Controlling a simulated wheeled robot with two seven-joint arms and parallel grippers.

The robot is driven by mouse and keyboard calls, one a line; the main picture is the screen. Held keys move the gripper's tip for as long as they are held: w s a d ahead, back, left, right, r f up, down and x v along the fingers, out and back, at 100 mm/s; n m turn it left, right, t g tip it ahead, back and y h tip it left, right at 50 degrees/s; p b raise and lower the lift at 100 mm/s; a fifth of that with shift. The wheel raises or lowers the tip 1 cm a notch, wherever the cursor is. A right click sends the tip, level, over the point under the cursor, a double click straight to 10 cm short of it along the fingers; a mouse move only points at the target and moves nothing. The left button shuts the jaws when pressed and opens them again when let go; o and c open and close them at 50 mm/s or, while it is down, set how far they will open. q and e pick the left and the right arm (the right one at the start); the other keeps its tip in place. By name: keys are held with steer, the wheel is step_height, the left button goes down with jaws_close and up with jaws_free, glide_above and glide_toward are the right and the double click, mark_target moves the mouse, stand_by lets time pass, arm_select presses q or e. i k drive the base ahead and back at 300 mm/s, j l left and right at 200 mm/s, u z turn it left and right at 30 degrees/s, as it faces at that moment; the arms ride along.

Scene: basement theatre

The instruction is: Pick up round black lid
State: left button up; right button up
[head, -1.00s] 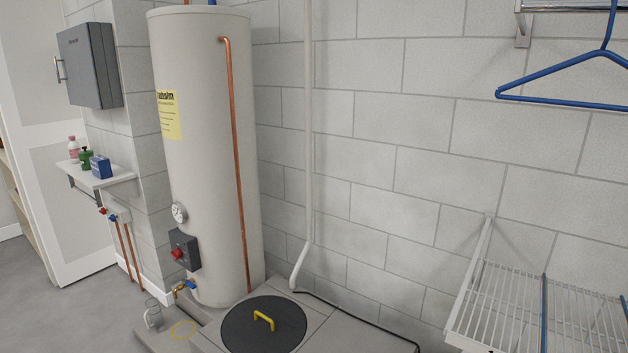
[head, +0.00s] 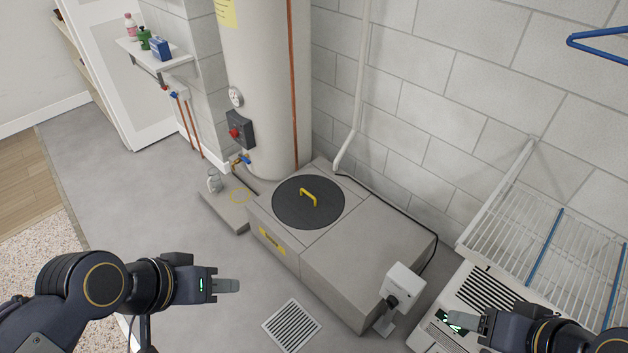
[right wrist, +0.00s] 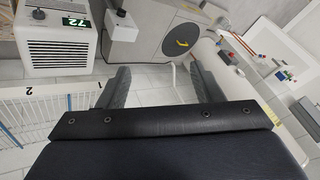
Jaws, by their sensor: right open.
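The round black lid (head: 290,208) lies flat on a low grey box at the centre of the head view, with a yellow handle (head: 310,190) on top. In the right wrist view the lid (right wrist: 172,47) shows beyond the fingers, upper right of centre. My left gripper (head: 238,285) is to the left and in front of the lid, well apart from it; its finger gap cannot be made out. My right gripper (head: 438,316) is at the lower right of the head view, far from the lid. Its two fingers (right wrist: 161,80) are spread with nothing between them.
The grey box (head: 350,265) stands by the tall tank (head: 265,90) and block wall. A white box (head: 404,282) sits at its front right corner, with a cable behind. A white vented appliance (head: 480,292) and wire rack (head: 545,235) are at right.

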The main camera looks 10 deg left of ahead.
mark_target(306, 203)
steer(key=i+j+z, duration=0.1)
steer(key=i+j, duration=0.15)
steer(key=i+j+z, duration=0.1)
steer(key=j, duration=0.35)
steer(key=i+j+z, duration=0.1)
steer(key=i+j, duration=0.25)
steer(key=i+j+z, duration=0.1)
steer(key=j, duration=0.35)
steer(key=i+j+z, duration=0.1)
steer(key=i+j, duration=0.2)
steer(key=j, duration=0.15)
steer(key=i+j+z, duration=0.1)
steer(key=j, duration=0.3)
steer(key=i+j+z, duration=0.1)
steer(key=j, duration=0.35)
steer(key=i+j+z, duration=0.1)
steer(key=i+j, duration=0.15)
steer(key=j, duration=0.25)
